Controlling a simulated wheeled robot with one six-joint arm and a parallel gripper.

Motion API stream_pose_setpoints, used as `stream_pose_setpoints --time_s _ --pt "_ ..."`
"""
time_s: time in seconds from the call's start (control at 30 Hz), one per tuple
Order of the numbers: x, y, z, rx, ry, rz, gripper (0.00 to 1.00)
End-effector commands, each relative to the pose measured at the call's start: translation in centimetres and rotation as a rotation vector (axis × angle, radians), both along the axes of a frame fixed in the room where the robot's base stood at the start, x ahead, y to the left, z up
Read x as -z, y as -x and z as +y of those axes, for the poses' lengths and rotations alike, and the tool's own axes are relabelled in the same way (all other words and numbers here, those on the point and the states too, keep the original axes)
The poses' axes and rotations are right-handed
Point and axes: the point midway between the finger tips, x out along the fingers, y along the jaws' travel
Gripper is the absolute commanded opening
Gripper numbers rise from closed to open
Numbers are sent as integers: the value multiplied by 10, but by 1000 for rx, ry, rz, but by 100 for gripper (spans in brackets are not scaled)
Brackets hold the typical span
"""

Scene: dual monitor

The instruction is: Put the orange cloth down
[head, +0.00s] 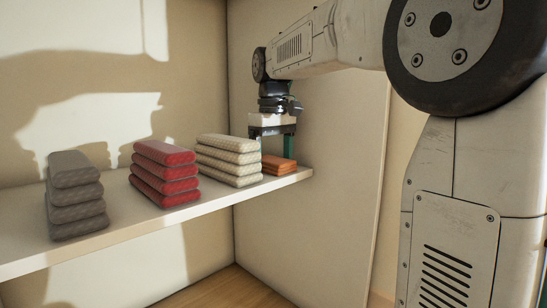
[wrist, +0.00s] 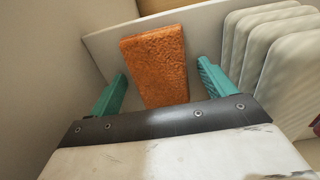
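The orange cloth (head: 279,165) is folded into a low pile and lies on the shelf (head: 135,228), near its right end. It also shows in the wrist view (wrist: 154,66), as a textured orange block between the fingers. My gripper (head: 276,148) points down over the cloth, with its green fingers apart. In the wrist view my gripper (wrist: 162,72) has one finger on each side of the cloth, with a visible gap on both sides. The left finger partly hides behind the cream pile in the head view.
A cream cloth pile (head: 229,160) stands close to the left of the orange cloth; it shows at the right in the wrist view (wrist: 275,45). Red (head: 165,173) and grey (head: 75,195) piles stand farther left. A cabinet wall (head: 330,190) rises behind the shelf's right end.

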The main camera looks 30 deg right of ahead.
Motion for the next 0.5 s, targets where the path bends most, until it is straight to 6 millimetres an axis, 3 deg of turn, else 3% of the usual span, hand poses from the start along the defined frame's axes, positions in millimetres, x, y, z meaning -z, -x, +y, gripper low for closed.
stream_pose_setpoints --time_s 0.23,0.5 --pt "-15 -1 0 0 0 -3 83" --pt "-71 -1 0 0 0 -3 83"
